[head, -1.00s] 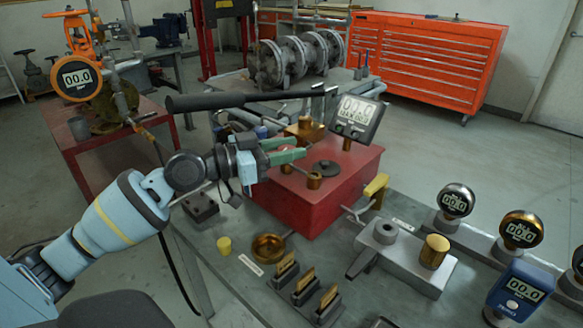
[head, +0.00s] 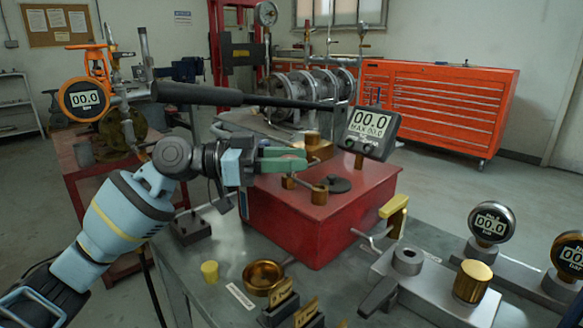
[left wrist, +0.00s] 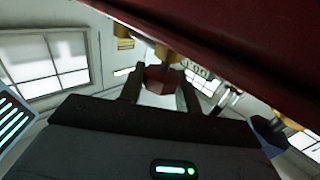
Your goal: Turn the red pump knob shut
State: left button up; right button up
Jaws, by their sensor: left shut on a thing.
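The red pump (head: 312,220) is a box on the grey bench, with a long black handle (head: 235,95) above it and a gauge (head: 370,131) reading 00.0 at its right end. My left gripper (head: 300,160), with green fingers, is level over the pump's top left. In the left wrist view, a red faceted knob (left wrist: 162,79) sits between the dark fingertips of this gripper (left wrist: 160,95), which is shut on it. In the head view the fingers hide the knob. My right gripper is not in view.
Round gauges (head: 491,223) are at the right. An orange valve with gauge (head: 84,98) is at the left.

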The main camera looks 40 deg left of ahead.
pick_arm(q)
jog(key=shift+r, duration=0.1)
dwell(0.4)
jog(key=o, duration=1)
jog(key=shift+c, duration=0.2)
jog(key=v, duration=0.7)
jog(key=shift+s+a, duration=0.15)
jog(key=shift+a, duration=0.25)
